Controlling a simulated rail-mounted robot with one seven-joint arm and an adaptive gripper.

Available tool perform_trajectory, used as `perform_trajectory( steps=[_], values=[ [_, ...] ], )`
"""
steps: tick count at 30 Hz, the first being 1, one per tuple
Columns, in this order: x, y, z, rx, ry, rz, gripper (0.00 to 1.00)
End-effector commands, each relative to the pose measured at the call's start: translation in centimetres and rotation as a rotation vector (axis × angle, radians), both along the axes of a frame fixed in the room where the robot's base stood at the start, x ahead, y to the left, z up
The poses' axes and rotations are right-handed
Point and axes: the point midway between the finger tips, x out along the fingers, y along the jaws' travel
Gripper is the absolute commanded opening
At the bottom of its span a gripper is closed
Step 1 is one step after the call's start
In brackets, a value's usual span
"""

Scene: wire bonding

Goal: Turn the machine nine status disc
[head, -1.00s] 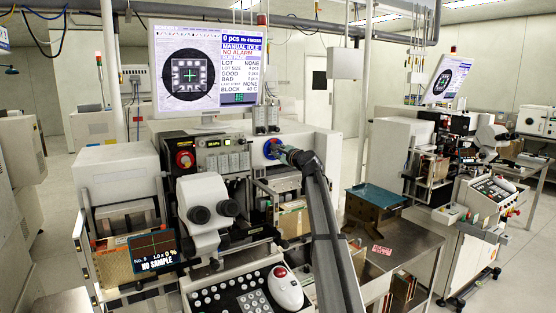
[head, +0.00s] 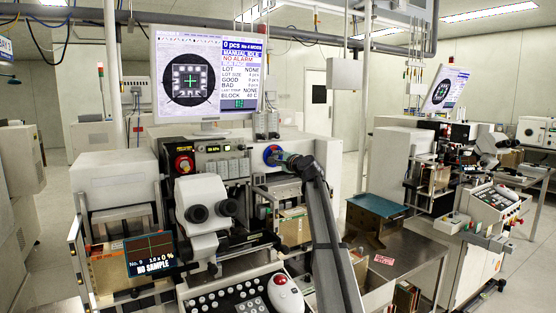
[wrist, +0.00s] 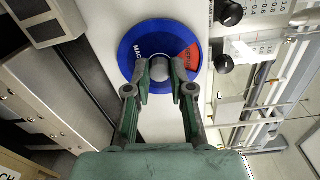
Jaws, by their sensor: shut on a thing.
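The status disc (wrist: 140,45) is a round blue plate with a red wedge on its right side and lettering partly hidden, in the wrist view. It is mounted on the white front panel of the machine. In the head view the disc (head: 267,154) shows as a small blue round, partly hidden by my arm's end. My gripper (wrist: 160,70) has both fingers closed around the grey round knob (wrist: 159,69) at the disc's centre. In the head view my gripper (head: 282,157) reaches up to the disc from the lower right.
Black knobs with a printed scale (wrist: 228,13) sit just right of the disc. A monitor (head: 205,75) stands above the machine, and microscope eyepieces (head: 211,210) stick out left of my arm. A teal-topped box (head: 377,206) stands on the metal table at right.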

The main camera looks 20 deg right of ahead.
Motion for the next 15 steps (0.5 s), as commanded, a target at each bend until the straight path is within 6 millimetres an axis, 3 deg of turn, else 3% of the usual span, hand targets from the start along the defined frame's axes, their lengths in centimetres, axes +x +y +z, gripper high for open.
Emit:
perform_trajectory(
  steps=[3,4,5,6,15],
  values=[
    [0.12,-0.01,0.21,0.002,-0.003,-0.001,0.0],
    [0.12,-0.01,0.21,0.002,-0.003,-0.001,0.33],
    [0.12,-0.01,0.21,0.002,-0.003,0.0,0.43],
    [0.11,-0.01,0.19,0.002,-0.003,0.0,0.47],
    [-0.03,-0.02,0.07,0.002,-0.001,0.0,0.47]
  ],
)
